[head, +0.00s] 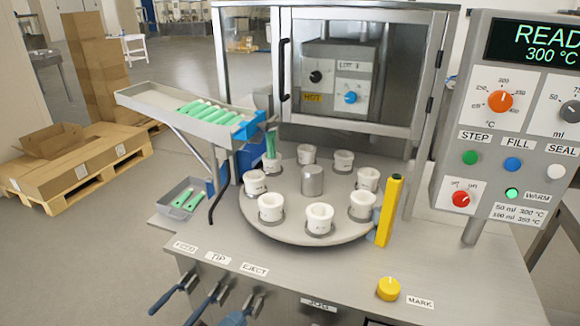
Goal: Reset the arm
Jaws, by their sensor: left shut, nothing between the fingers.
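My left gripper (201,322) shows at most as a small dark sliver at the bottom edge, below the levers; it is shut and empty. My right gripper is not in view. The round turntable (285,228) carries several white cups in grey holders around a metal hub (312,181). A green tube (271,143) stands upright in the cup at the back left. The front cup (319,217) and the others look empty of tubes. No gripper touches the cups.
A sloped tray (150,100) holds several green tubes. A small bin (172,190) holds two more. Blue-handled levers (172,296) stick out at the front. A yellow post (388,212) and yellow knob (388,288) stand right. The control panel (520,130) reads 300 °C.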

